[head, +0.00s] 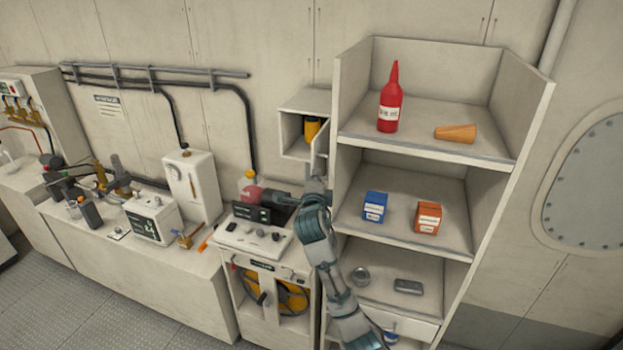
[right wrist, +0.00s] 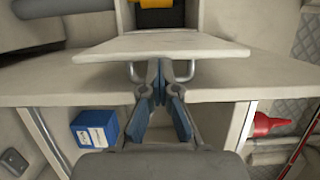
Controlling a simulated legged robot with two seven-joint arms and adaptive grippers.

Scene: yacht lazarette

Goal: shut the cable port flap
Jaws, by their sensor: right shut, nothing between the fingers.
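The cable port flap (head: 321,141) is the pale door of a small wall box (head: 290,134). It stands open, swung out on the box's right side, beside the shelf unit. In the right wrist view the flap (right wrist: 160,45) is a pale panel edge-on across the top, with a metal bar handle (right wrist: 190,73) on its near face. My right gripper (right wrist: 160,82) is shut and empty, its blue-padded tips at the handle between its two legs; contact is unclear. In the head view the right gripper (head: 317,172) is just below the flap. My left gripper is not in view.
A yellow object (head: 312,129) sits inside the wall box. The shelf unit (head: 425,150) stands close on the right, holding a red bottle (head: 389,105), a blue box (head: 375,207) and an orange box (head: 428,217). Equipment, including a white console (head: 250,236), stands below left.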

